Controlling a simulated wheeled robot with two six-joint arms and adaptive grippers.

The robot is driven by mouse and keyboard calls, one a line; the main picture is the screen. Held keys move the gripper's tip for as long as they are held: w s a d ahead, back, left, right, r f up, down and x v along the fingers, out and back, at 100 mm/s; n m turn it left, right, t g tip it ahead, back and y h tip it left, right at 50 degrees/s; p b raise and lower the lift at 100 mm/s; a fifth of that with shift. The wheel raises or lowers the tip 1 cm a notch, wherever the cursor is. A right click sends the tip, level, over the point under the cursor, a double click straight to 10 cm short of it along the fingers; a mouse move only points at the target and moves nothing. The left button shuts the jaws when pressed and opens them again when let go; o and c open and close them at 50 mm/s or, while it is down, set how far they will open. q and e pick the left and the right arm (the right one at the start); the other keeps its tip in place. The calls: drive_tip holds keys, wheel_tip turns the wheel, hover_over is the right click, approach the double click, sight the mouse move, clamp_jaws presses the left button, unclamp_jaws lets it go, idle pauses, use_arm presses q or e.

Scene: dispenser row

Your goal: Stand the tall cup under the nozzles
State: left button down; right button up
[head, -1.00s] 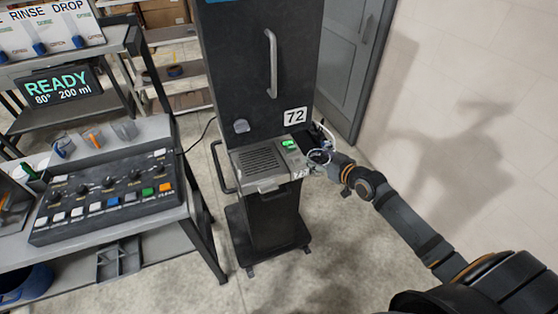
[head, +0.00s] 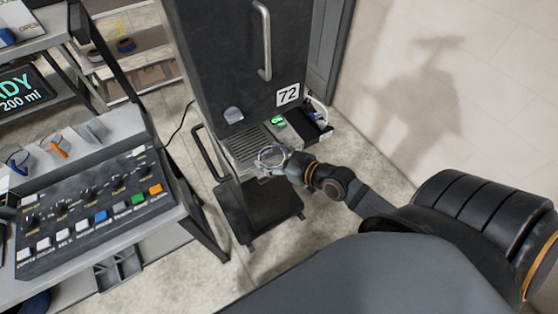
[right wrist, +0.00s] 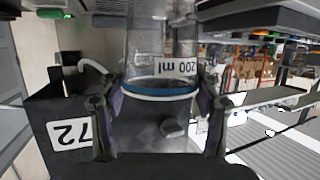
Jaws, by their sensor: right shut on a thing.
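My right gripper (head: 280,158) is shut on a clear tall cup (head: 268,154). The right wrist view shows the cup (right wrist: 160,45) between the two fingers (right wrist: 158,112), with a "200 ml" label and a blue band. In the head view the cup is at the front right edge of the slotted metal tray (head: 244,147) on the black cabinet (head: 218,60). I cannot tell whether the cup touches the tray. No nozzles can be made out clearly. My left gripper is not in view.
A small green-lit panel (head: 278,122) sits right of the tray. A control panel with buttons (head: 95,205) stands on a bench at left. A wall is at right.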

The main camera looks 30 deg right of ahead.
sight(265, 150)
drive_tip(key=w+b, duration=0.1)
drive_tip(key=w, duration=0.1)
drive_tip(key=w+b, duration=0.1)
drive_tip(key=shift+w+a+f, duration=0.2)
drive_tip(key=shift+w+a, duration=0.15)
drive_tip(key=shift+a, duration=0.05)
drive_tip(key=w+b, duration=0.1)
drive_tip(key=w, duration=0.2)
drive_tip(key=w+a+f+b, duration=0.1)
drive_tip(key=w+b, duration=0.1)
drive_tip(key=w, duration=0.2)
drive_tip(key=w+a+b, duration=0.1)
drive_tip(key=w+b, duration=0.1)
drive_tip(key=w, duration=0.1)
drive_tip(key=shift+w+a+f, duration=0.15)
drive_tip(key=shift+a+f, duration=0.1)
use_arm(q)
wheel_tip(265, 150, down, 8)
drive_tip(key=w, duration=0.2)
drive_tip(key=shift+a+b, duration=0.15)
drive_tip(key=shift+b, duration=0.15)
use_arm(e)
drive_tip(key=shift+f, duration=0.45)
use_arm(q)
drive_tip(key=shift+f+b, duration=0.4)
use_arm(e)
drive_tip(key=shift+f, duration=0.5)
drive_tip(key=o, duration=1)
